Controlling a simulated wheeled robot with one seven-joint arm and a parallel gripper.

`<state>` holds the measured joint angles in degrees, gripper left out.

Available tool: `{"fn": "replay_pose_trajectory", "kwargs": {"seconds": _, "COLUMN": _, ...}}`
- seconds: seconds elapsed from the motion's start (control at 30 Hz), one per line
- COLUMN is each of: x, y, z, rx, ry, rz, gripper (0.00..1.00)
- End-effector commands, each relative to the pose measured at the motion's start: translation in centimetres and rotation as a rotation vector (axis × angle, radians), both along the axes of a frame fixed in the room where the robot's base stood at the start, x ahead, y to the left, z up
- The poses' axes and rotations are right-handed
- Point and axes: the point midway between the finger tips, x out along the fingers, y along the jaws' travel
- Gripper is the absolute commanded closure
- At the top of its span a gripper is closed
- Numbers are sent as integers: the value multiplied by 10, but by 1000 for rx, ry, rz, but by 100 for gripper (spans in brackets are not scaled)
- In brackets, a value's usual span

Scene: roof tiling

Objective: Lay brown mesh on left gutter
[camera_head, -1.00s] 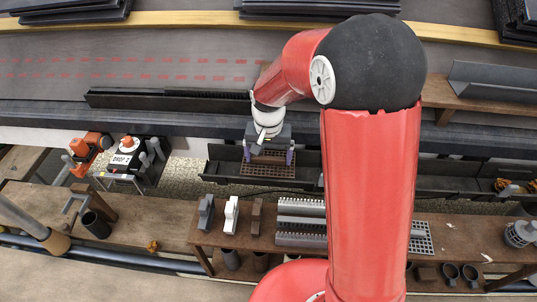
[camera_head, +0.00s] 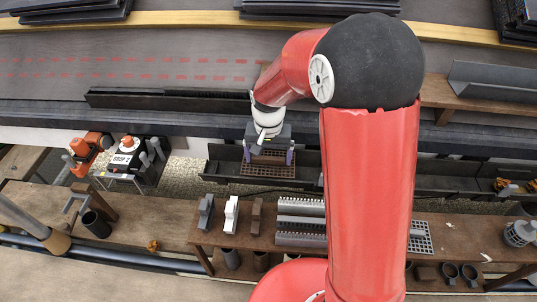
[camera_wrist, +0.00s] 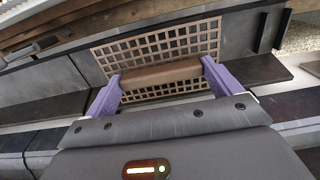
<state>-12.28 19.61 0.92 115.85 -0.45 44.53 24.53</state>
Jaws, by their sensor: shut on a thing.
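My gripper (camera_head: 269,157) points down, with its two purple fingers shut on the brown mesh (camera_head: 262,171). In the wrist view the fingers (camera_wrist: 160,80) grip the brown bar on the mesh from both ends. The mesh (camera_wrist: 143,43) is a flat rectangular grid and appears tilted in that view. The dark left gutter (camera_head: 221,174) is a long channel below the roof edge. The mesh is over this gutter, and grey gutter wall (camera_wrist: 240,38) shows beside it in the wrist view. I cannot tell whether the mesh touches the gutter.
A small orange robot (camera_head: 90,150) stands at the left beside a dark drop stand (camera_head: 145,172). The roof edge lies behind the gutter.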

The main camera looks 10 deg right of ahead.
Motion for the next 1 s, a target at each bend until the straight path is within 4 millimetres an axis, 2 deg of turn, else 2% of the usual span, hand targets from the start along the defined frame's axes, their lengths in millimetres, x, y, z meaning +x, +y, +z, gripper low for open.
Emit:
{"fn": "replay_pose_trajectory", "kwargs": {"seconds": 0.33, "x": 0, "y": 0, "z": 0, "rx": 0, "ry": 0, "rz": 0, "gripper": 32}}
{"fn": "replay_pose_trajectory", "kwargs": {"seconds": 0.37, "x": 0, "y": 0, "z": 0, "rx": 0, "ry": 0, "rz": 0, "gripper": 6}}
{"fn": "replay_pose_trajectory", "kwargs": {"seconds": 0.4, "x": 0, "y": 0, "z": 0, "rx": 0, "ry": 0, "rz": 0, "gripper": 1}}
{"fn": "replay_pose_trajectory", "kwargs": {"seconds": 0.77, "x": 0, "y": 0, "z": 0, "rx": 0, "ry": 0, "rz": 0, "gripper": 0}}
{"fn": "replay_pose_trajectory", "kwargs": {"seconds": 1.0, "x": 0, "y": 0, "z": 12, "rx": 0, "ry": -1, "rz": 0, "gripper": 0}}
